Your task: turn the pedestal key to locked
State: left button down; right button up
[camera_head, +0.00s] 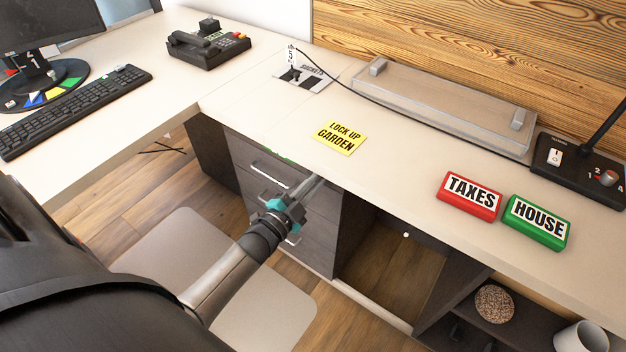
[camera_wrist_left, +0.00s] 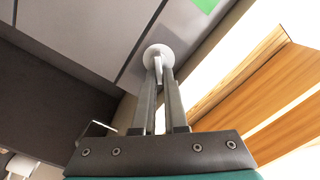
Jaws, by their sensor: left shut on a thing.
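The grey drawer pedestal (camera_head: 258,149) stands under the desk, its handled drawers facing the chair. My left gripper (camera_head: 316,183) reaches to the upper right part of its front. In the left wrist view the round pale lock (camera_wrist_left: 152,52) is just past the fingertips. A small grey key (camera_wrist_left: 158,70) stands out from it between the two fingers. My left gripper (camera_wrist_left: 160,82) is shut on this key. In the head view the key and lock are hidden by the gripper. My right gripper is in neither view.
A yellow "LOCK UP GARDEN" note (camera_head: 339,138) lies on the desk (camera_head: 385,165) above the pedestal. Red "TAXES" (camera_head: 469,195) and green "HOUSE" (camera_head: 537,222) blocks lie to the right. A chair seat (camera_head: 222,262) is below my left arm. Open kneehole space lies right of the pedestal.

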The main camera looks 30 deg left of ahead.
pick_arm(q)
jog(key=shift+d+f+m+b, duration=0.1)
jog(key=shift+f+m+b, duration=0.15)
jog(key=shift+m, duration=1.1)
jog(key=shift+d+f+m+b, duration=0.1)
jog(key=shift+m+b, duration=0.2)
jog(key=shift+m, duration=1)
jog(key=shift+f+m+b, duration=0.2)
jog(key=shift+m+b, duration=0.05)
jog(key=shift+m, duration=1.1)
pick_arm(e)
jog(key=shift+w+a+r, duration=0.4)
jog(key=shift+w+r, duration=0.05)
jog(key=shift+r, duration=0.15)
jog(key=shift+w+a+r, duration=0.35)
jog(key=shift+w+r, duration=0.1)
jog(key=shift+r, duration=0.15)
pick_arm(q)
jog(key=c, duration=1)
grip_release()
jog(key=shift+o, duration=0.2)
jog(key=s+a+p, duration=0.1)
jog(key=s+p, duration=0.2)
jog(key=s, duration=1.2)
jog(key=shift+s, duration=0.15)
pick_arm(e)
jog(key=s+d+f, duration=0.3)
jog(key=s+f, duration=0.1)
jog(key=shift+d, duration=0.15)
